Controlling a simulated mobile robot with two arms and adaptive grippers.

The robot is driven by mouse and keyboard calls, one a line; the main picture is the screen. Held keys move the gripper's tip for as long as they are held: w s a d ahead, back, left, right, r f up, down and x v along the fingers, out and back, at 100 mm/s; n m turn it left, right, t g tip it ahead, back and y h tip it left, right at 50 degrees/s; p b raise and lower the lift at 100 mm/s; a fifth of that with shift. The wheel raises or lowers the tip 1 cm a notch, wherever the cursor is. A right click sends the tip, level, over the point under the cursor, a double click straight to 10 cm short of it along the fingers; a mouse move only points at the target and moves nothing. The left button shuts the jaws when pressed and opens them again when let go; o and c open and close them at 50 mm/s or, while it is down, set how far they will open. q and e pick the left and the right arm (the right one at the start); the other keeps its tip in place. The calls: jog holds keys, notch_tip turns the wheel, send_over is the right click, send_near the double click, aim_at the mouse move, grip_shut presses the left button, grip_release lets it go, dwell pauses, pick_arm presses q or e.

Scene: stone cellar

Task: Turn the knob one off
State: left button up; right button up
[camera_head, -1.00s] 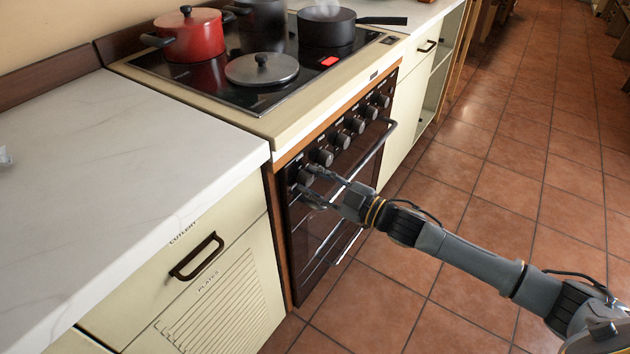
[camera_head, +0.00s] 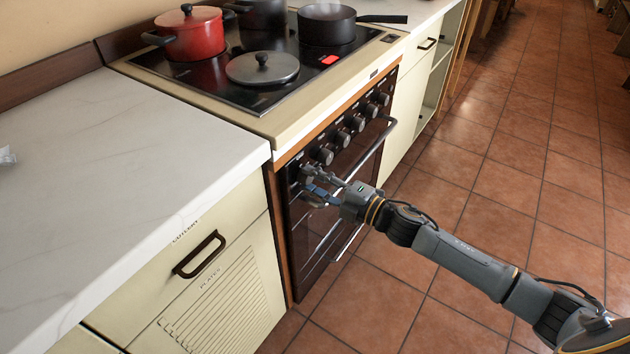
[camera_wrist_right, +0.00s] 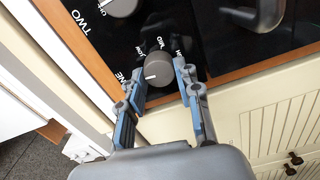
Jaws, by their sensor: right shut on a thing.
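Knob one (camera_wrist_right: 158,70), a dark grey round knob with a short white mark, is on the black front panel of the cooker beside the partly hidden word "ONE". My right gripper (camera_wrist_right: 161,76) is shut on it, one finger on each side. The white mark is on the knob's left part in the wrist view. In the head view, the right gripper (camera_head: 313,181) is at the near end of the knob row, and its fingers largely hide knob one. My left gripper is not in view.
Knob two (camera_wrist_right: 119,5) is close by, and several more knobs run along the panel. The oven handle (camera_head: 372,150) is just beyond the gripper. A red pot (camera_head: 192,38), a lid (camera_head: 262,68) and a dark pan (camera_head: 325,27) are on the hob. Tiled floor is clear.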

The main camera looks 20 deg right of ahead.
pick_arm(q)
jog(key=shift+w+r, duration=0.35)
pick_arm(e)
jog(key=shift+n, duration=0.8)
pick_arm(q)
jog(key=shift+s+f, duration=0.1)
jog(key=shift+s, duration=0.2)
pick_arm(e)
jog(key=o, duration=1.2)
jog(key=shift+c, duration=0.2)
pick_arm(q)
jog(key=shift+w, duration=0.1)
pick_arm(e)
jog(key=v, duration=1.2)
